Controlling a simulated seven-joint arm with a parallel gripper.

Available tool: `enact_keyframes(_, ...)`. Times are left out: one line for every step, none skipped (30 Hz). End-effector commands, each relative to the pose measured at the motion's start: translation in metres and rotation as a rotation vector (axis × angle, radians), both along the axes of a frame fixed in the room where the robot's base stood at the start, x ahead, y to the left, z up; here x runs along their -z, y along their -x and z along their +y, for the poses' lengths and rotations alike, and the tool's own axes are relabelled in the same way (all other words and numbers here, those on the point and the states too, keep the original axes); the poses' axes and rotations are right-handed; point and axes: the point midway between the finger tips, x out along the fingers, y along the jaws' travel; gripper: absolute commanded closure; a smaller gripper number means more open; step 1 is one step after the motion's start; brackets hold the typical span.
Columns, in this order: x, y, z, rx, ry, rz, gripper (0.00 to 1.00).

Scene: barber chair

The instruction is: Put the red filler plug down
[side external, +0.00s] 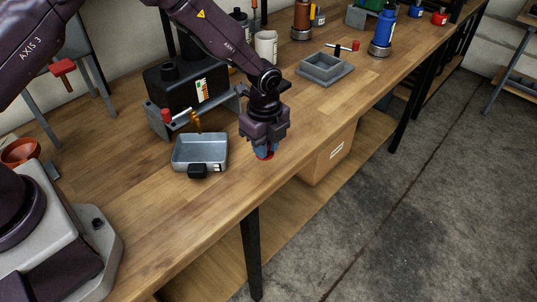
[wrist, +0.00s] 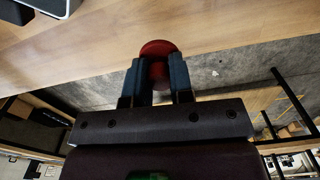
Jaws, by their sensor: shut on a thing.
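My gripper (side external: 265,153) is shut on the red filler plug (side external: 266,156), low over the front edge of the wooden workbench (side external: 330,110). In the wrist view the round red plug (wrist: 158,50) sits between the two blue fingers of my gripper (wrist: 160,72). The fingers hide most of the plug in the side view. I cannot tell whether the plug touches the bench top.
A grey metal tray (side external: 201,152) with a small black block at its front stands left of my gripper. Behind it is a black tank (side external: 190,88) on a stand. A grey square tray (side external: 324,68) and a blue bottle (side external: 382,33) stand farther right. Bare bench lies between.

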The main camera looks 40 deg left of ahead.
Motion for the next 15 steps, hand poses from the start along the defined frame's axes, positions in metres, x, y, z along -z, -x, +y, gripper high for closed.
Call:
enact_keyframes(0.003,-0.002,-0.001,0.001,0.0,0.0,1.0)
enact_keyframes(0.004,-0.003,-0.001,0.001,0.0,0.0,1.0)
enact_keyframes(0.006,-0.005,-0.001,0.001,-0.001,0.0,1.0)
enact_keyframes(0.009,-0.007,-0.002,0.001,-0.001,0.0,1.0)
enact_keyframes(0.012,-0.009,-0.002,0.002,-0.001,0.001,1.0)
enact_keyframes(0.019,-0.009,-0.002,0.002,-0.002,0.003,1.0)
enact_keyframes(0.023,-0.009,-0.002,0.002,-0.001,0.004,1.0)
enact_keyframes(0.028,-0.008,-0.002,0.002,-0.001,0.004,1.0)
enact_keyframes(0.033,-0.008,-0.002,0.001,-0.001,0.004,1.0)
enact_keyframes(0.036,-0.009,-0.002,0.001,-0.001,0.002,1.0)
enact_keyframes(0.039,-0.009,-0.002,0.001,-0.001,0.001,1.0)
enact_keyframes(0.041,-0.009,-0.002,0.001,0.0,0.001,1.0)
enact_keyframes(0.041,-0.009,-0.002,0.001,0.0,0.0,1.0)
enact_keyframes(0.041,-0.009,-0.002,0.001,0.0,0.0,1.0)
enact_keyframes(0.041,-0.009,-0.002,0.001,0.0,-0.001,1.0)
